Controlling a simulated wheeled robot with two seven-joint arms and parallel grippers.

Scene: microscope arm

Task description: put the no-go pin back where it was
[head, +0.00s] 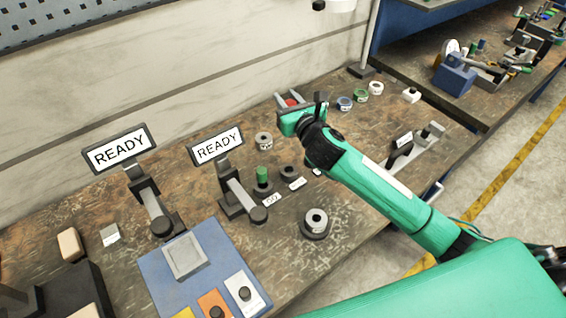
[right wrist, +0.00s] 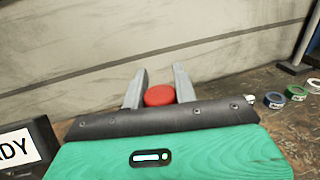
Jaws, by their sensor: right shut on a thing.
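My right gripper (head: 288,98) reaches over the back of the bench and is shut on a red round-topped pin (head: 292,102). The red top (right wrist: 159,95) sits between the two grey fingers in the right wrist view; its lower part is hidden. A green pin (head: 264,173) stands upright in a dark holder, with a "GO" label (head: 271,199) in front. To its right is a dark round holder (head: 289,172) with no pin showing, and a white label (head: 297,184) in front of it, too small to read surely. My left gripper is not in view.
Two "READY" displays (head: 120,149) (head: 218,146) stand on gauge posts at the left. A grey ring (head: 264,140) lies behind the pins, and another (head: 316,220) sits on a dark base in front. Several labelled rolls (head: 345,103) lie right of the gripper. A wall runs behind the bench.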

